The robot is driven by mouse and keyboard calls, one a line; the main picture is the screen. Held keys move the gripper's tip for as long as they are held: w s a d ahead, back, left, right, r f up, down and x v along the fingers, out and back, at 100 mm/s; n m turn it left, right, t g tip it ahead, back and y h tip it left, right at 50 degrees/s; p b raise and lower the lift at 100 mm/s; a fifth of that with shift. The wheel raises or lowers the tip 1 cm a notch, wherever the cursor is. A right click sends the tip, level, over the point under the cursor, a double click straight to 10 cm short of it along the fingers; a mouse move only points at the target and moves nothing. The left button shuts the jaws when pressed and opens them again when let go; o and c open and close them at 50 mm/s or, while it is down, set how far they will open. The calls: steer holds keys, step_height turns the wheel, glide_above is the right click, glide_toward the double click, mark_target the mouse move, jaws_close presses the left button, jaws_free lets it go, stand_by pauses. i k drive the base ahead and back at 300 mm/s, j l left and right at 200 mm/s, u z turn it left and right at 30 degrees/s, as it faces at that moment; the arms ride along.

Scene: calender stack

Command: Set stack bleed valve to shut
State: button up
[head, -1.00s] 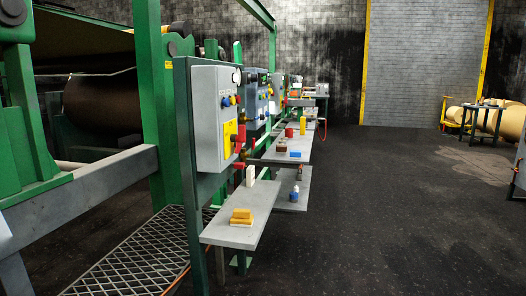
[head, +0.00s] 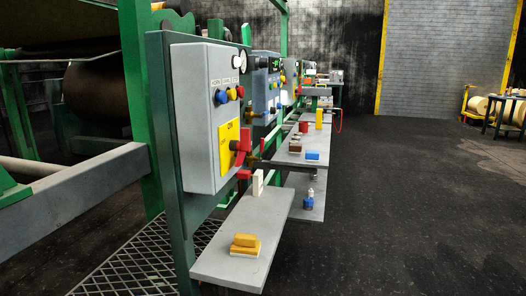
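A grey control box (head: 200,125) stands at the left centre of the head view, on a green frame. On its front, a red rotary handle (head: 240,143) sits at the right of a yellow plate (head: 229,147). Below it, another red handle (head: 243,175) sticks out near a pipe fitting beside the box. I cannot tell which of these is the stack bleed valve, or read its position; the labels are too small. My gripper is not in view.
A grey shelf (head: 232,270) with yellow blocks (head: 245,245) and a white block (head: 258,183) juts out below the box. Further shelves and panels run behind it. A metal grating (head: 130,270) lies at the lower left. The dark floor (head: 420,220) on the right is clear.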

mark_target(262, 139)
steer(key=i+l+z, duration=0.1)
steer(key=i+l, duration=0.3)
steer(key=i+l+z, duration=0.1)
steer(key=i+l, duration=0.25)
steer(key=i, duration=0.15)
steer(key=i+l, duration=0.35)
steer(key=i, duration=0.15)
steer(key=i+z, duration=0.15)
steer(key=i, duration=0.3)
